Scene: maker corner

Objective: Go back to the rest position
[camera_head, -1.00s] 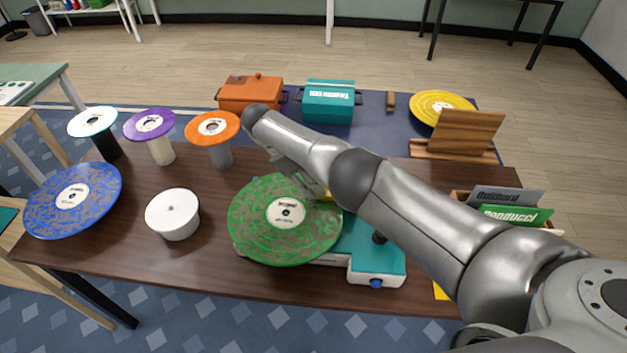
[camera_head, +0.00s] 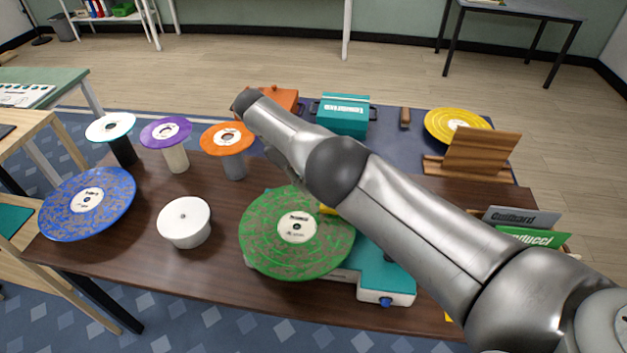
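My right arm reaches in from the lower right, over the table (camera_head: 110,250). Its gripper is hidden behind the arm's own links, near the far side of the green record. The green record (camera_head: 265,255) lies on the teal record player (camera_head: 385,280), which the arm partly covers. A blue record (camera_head: 60,215) lies at the table's left end. My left gripper does not show.
White (camera_head: 110,122), purple (camera_head: 160,130) and orange (camera_head: 222,135) discs top posts behind a white round stand (camera_head: 184,230). An orange box (camera_head: 270,98), teal box (camera_head: 342,118), yellow record (camera_head: 440,122) and wooden stand (camera_head: 485,150) stand farther back. A sleeve crate is at right.

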